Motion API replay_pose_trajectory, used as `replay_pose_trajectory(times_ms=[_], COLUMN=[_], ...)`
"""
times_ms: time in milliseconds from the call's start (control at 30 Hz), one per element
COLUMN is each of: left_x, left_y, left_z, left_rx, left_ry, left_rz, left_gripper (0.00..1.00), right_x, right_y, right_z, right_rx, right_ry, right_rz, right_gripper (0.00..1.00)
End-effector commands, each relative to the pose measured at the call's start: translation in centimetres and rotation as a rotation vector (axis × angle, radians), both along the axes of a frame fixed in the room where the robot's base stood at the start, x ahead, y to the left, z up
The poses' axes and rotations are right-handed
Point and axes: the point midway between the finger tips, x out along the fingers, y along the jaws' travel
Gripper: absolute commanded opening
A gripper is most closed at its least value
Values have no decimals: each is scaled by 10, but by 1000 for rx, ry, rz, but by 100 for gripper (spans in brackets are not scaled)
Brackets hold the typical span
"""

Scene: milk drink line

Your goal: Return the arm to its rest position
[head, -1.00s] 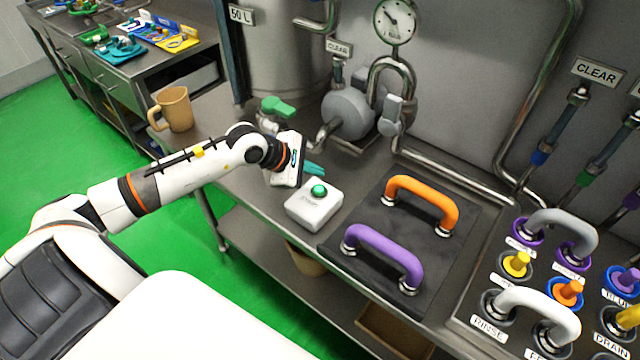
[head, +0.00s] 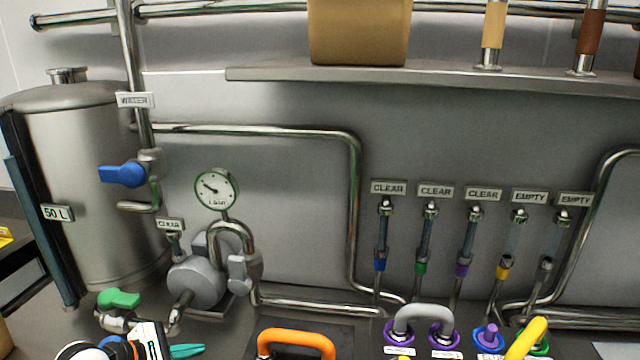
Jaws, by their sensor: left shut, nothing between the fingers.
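The rest of the arm is below the frame. My right gripper is out of view.
A grey pump (head: 196,283) with a round gauge (head: 216,189) stands behind the gripper. A steel tank (head: 85,180) with a blue valve (head: 123,174) is at left. Several labelled hose lines hang at right. A shelf (head: 450,75) holds a tan container (head: 358,32).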

Motion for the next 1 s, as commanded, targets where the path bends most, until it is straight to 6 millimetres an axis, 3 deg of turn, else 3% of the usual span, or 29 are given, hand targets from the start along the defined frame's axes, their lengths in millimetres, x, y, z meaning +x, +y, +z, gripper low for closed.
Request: replay_pose_trajectory(times_ms=[33,100,167,267,367,467,533,667,700,833,1000], left_x=[-5,-10,-13,-18,-24,-38,-55,-103,-118,-162,-212], left_y=[-28,-60,-74,-72,-46,-15,0,4,0,-19,-49], left_z=[9,34,58,88,94,70,39,-25,-40,-76,-100], left_rx=[-181,-493,-782,-1250,-1689,-2084,-2322,-2619,2481,2097,1726], left_ry=[-11,-21,-15,23,89,176,244,370,-374,-373,-368], left_rz=[20,84,167,352,597,905,1161,1674,-1694,-1715,-1729], left_gripper=[0,0,0,0,0,0,0,0,0,0,0], right_x=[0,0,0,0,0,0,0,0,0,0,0], right_y=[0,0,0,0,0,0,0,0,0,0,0], right_z=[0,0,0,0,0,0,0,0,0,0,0], right_rx=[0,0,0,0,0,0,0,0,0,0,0], right_ry=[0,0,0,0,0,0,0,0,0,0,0], right_rz=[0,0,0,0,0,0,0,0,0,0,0], right_gripper=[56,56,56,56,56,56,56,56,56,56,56])
